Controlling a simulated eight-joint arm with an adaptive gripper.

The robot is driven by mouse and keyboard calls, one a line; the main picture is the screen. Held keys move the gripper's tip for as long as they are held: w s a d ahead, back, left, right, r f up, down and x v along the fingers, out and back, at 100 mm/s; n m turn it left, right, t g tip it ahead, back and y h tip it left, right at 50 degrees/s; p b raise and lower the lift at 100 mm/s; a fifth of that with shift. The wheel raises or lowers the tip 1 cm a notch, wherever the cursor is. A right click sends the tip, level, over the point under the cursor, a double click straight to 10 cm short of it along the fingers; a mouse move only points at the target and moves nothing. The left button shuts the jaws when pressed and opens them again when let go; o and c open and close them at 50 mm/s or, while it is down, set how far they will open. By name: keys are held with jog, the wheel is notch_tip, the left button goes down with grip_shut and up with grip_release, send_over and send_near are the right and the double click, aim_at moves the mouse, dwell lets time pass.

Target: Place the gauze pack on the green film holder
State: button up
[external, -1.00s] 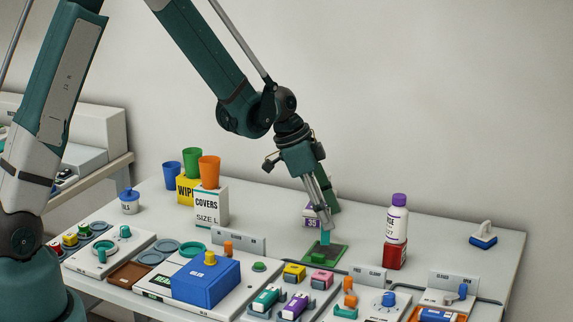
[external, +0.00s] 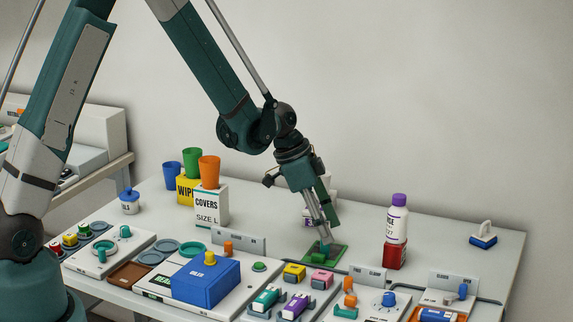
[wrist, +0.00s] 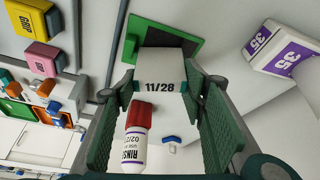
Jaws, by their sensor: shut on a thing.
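The gauze pack (wrist: 160,72) shows in the wrist view as a pale block marked 11/28. It sits between the two fingers of my gripper (wrist: 161,88), which is shut on it. The green film holder (wrist: 190,48) is a flat green piece with a dark middle, directly behind the pack in the wrist view. In the external view my gripper (external: 325,238) points down, tilted, low over the film holder (external: 340,254). The pack is mostly hidden there by the fingers. I cannot tell whether it touches the holder.
A white box with a purple 35 label (wrist: 284,48) stands close behind the holder. A white bottle with a purple cap (external: 397,220) stands on a red block (external: 395,256) to the right. A blue box (external: 205,283) and several small coloured blocks fill the front left.

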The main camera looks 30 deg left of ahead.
jog(key=shift+f, duration=0.15)
jog(key=o, duration=0.7)
jog(key=shift+o, duration=0.2)
jog(key=shift+r, duration=0.3)
jog(key=p+v, duration=0.1)
jog(key=v, duration=1)
jog(key=shift+s+a+r, duration=0.15)
jog(key=shift+a+r, duration=0.1)
jog(key=shift+r, duration=0.1)
